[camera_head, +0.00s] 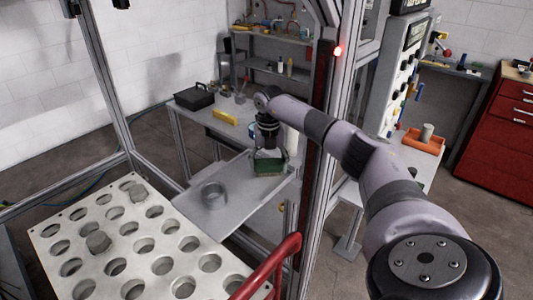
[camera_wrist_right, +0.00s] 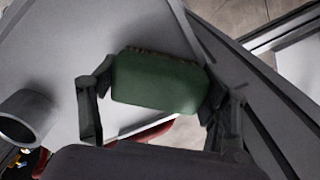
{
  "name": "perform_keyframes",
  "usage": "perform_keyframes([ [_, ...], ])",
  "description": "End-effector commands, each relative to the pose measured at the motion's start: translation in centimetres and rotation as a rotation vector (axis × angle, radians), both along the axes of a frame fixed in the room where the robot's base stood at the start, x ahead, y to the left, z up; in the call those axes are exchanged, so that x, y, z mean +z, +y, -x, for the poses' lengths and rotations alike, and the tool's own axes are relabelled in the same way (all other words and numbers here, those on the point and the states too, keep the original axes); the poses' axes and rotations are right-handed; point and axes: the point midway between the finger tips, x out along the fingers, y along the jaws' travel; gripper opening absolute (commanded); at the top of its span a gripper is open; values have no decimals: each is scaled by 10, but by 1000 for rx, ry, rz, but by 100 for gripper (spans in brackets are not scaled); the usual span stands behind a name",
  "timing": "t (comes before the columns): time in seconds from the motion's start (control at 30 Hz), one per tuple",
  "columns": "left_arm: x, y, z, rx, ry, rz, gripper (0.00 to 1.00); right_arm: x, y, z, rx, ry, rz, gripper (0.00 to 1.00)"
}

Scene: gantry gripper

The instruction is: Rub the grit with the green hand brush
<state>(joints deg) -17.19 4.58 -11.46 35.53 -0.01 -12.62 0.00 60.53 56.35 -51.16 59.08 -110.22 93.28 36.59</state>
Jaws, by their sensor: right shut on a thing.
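The green hand brush (camera_head: 267,167) is held by my right gripper (camera_head: 269,150), over the right part of a grey metal plate (camera_head: 235,198). In the right wrist view the brush's green block (camera_wrist_right: 158,82) sits between the two fingers of my right gripper (camera_wrist_right: 160,95), which are shut on it. A thin brownish edge of bristles shows along its far side. I cannot tell whether the bristles touch the plate. I cannot make out any grit on the plate in either view. My left gripper is not in view.
A grey metal cup (camera_head: 213,193) stands on the plate left of the brush, and a large holed panel (camera_head: 120,225) lies in front. A gantry post (camera_head: 318,150) and a red rail (camera_head: 270,266) stand close to my right arm. A bench behind bears a black case (camera_head: 194,97).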

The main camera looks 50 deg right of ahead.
Motion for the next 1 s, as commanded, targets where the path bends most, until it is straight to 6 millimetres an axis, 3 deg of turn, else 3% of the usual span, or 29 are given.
perform_keyframes([
  [0.07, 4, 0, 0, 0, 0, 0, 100, 1, -4, 2, -7, 0, 16, 40],
  [0.4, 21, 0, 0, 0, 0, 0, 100, 2, 28, 5, -3, 4, 7, 40],
  [0.67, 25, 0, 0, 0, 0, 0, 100, 2, 39, 5, -2, 1, 6, 40],
  [1.0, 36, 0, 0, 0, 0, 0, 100, 0, 66, 7, -3, -1, 6, 40],
])
